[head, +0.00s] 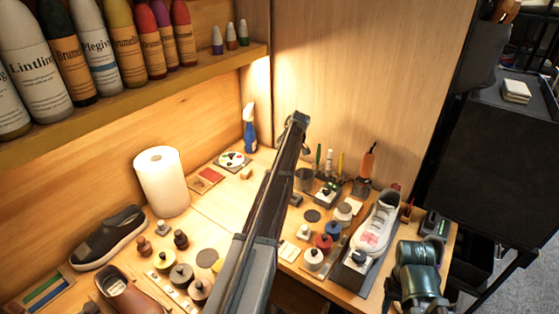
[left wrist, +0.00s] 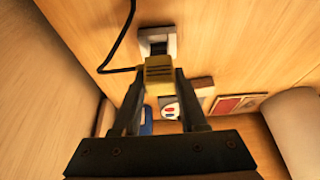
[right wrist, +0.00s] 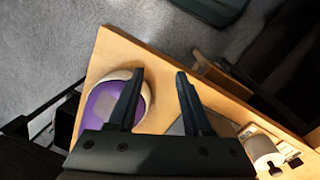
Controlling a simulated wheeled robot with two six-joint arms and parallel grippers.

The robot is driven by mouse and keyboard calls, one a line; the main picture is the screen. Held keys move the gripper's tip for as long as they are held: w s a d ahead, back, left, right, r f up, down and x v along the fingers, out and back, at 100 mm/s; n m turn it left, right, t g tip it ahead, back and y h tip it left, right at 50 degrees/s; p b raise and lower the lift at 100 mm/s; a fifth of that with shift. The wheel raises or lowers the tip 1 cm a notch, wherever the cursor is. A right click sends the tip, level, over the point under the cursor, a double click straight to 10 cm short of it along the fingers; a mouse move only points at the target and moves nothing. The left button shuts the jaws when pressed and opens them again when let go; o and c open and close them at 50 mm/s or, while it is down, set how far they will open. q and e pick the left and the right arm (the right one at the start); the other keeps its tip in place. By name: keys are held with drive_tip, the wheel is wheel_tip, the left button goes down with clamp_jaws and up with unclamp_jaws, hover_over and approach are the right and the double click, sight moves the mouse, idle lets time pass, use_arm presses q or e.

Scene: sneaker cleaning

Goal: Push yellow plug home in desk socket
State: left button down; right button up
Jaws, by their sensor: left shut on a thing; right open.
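The yellow plug (left wrist: 158,72) is between the fingertips of my left gripper (left wrist: 160,82), which is shut on it. A black cable runs from the plug to the left and up. The pale desk socket (left wrist: 170,35) with a dark middle is on the wood panel straight ahead of the plug. The plug's front is close to or at the socket; whether it is partly in cannot be told. In the head view my left gripper (head: 298,119) is by the back panel, and plug and socket are not visible. My right gripper (right wrist: 157,88) is open and empty above the desk corner.
A paper roll (head: 162,183) is further left. A white sneaker (head: 377,228) is at right.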

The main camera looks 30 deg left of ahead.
use_arm(q)
drive_tip(key=shift+f+b, duration=1.3)
use_arm(e)
drive_tip(key=shift+f, duration=1.3)
use_arm(q)
drive_tip(key=shift+c, duration=1.8)
unclamp_jaws()
drive_tip(key=shift+r, duration=0.15)
use_arm(e)
drive_tip(key=shift+r, duration=0.15)
use_arm(q)
drive_tip(key=p+v, duration=1.2)
drive_tip(key=v, duration=0.1)
drive_tip(key=shift+r+p, duration=0.2)
drive_tip(key=shift+p, duration=0.15)
use_arm(e)
wheel_tip(320, 180, up, 12)
drive_tip(key=shift+r, duration=0.25)
use_arm(q)
drive_tip(key=shift+d, duration=0.1)
